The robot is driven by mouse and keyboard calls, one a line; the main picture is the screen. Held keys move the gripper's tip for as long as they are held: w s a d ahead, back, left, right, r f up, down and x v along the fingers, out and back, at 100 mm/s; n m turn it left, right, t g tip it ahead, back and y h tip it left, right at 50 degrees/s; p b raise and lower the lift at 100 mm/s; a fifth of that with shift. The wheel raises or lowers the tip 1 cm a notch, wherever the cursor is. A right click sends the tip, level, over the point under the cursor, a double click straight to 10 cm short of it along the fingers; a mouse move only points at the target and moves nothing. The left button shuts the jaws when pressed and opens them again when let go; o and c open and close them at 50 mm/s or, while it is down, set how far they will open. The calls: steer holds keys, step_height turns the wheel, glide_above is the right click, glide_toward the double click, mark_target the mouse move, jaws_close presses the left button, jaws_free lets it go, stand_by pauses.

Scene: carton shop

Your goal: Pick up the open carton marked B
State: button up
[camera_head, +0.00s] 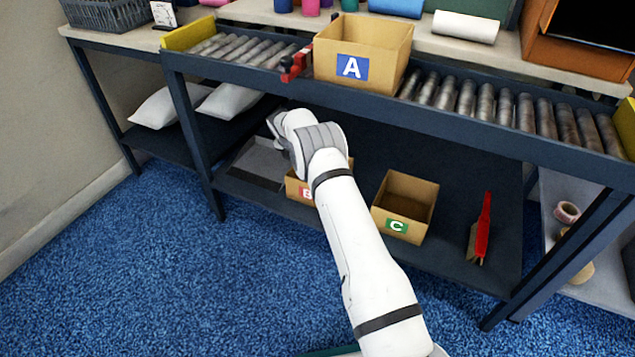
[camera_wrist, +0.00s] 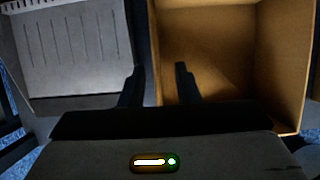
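The open carton marked B (camera_head: 293,188) stands on the lower shelf, mostly hidden behind my arm; part of its red label shows. In the wrist view the open brown carton (camera_wrist: 235,50) fills the right side and looks empty. My gripper (camera_wrist: 159,75) is open. One finger is outside the carton's left wall and the other is over its inside, so the wall's edge lies between them. I cannot tell whether either finger touches the wall. In the head view my gripper is hidden behind my wrist.
Carton C (camera_head: 405,200) stands to the right on the lower shelf (camera_head: 360,155), with a red-handled brush (camera_head: 482,228) beyond it. A grey slotted tray (camera_wrist: 75,50) is left of carton B. Carton A (camera_head: 362,50) sits on the roller conveyor (camera_head: 470,99) overhead.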

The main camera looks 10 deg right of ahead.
steer(key=b+x, duration=0.1)
steer(key=x, duration=0.1)
steer(key=b+x, duration=0.2)
steer(key=shift+w+a+f+b, duration=0.15)
steer(key=shift+w+f+b, duration=0.15)
steer(key=shift+f, duration=0.1)
steer(key=shift+r, duration=0.15)
steer(key=shift+c, duration=0.2)
jaws_close()
